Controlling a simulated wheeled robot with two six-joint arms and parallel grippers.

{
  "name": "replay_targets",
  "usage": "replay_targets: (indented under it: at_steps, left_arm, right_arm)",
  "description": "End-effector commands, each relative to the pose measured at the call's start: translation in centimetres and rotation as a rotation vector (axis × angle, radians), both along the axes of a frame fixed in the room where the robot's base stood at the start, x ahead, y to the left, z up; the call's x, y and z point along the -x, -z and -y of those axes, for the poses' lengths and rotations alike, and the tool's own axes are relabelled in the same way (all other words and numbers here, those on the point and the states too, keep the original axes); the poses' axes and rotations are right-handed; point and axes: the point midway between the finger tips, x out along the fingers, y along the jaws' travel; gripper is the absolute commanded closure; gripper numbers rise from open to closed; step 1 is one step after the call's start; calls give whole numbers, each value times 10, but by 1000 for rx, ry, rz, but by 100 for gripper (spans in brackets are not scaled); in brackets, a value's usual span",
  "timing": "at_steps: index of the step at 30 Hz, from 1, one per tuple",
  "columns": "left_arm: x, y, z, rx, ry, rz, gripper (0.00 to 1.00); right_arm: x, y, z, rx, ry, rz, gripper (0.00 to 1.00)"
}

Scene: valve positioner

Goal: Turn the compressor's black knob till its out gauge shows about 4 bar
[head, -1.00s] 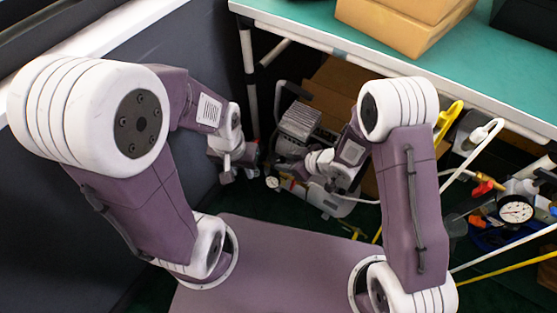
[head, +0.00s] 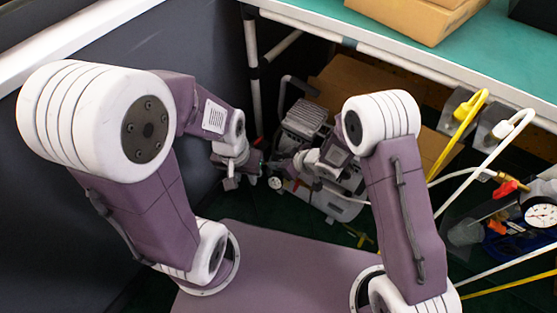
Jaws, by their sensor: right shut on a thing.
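The grey compressor (head: 304,117) stands on the floor under the bench, partly covered by my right arm. A small white-faced gauge (head: 275,183) shows at its near left end; its needle is too small to read, and I cannot tell whether it is the out gauge. My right gripper (head: 272,167) is at that end, just above this gauge, shut on what appears to be the black knob, which its fingers and wrist hide. My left gripper (head: 241,182) hangs just left of the gauge; its fingers are too small to tell whether they are open.
The green-topped bench (head: 400,48) overhangs the compressor, with a white leg (head: 252,75) close by. A cardboard box (head: 350,85) stands behind. Yellow and white plugs (head: 468,106) with cables, and another larger gauge (head: 540,212), are at right. A dark wall (head: 200,60) borders the left.

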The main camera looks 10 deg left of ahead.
Motion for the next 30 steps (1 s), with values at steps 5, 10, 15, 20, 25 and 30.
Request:
replay_targets:
  at_steps: [5, 10, 15, 20, 25, 30]
  left_arm:
    - [0, 8, 0, 0, 0, 0, 69]
    - [0, 11, 0, 0, 0, 0, 69]
    - [0, 11, 0, 0, 0, 0, 69]
    - [0, 11, 0, 0, 0, 0, 69]
    - [0, 11, 0, 0, 0, 0, 69]
    - [0, 9, 0, 0, 0, 0, 69]
  right_arm:
    - [1, 1, -2, -3, 118, 1, 100]
    - [0, 0, -2, -3, 214, 0, 100]
    - [0, 0, -1, -2, 240, 0, 100]
    - [0, -1, -1, -2, 239, 1, 100]
    - [0, 0, -1, -2, 238, 0, 58]
    - [1, -3, 1, -1, 238, 0, 58]
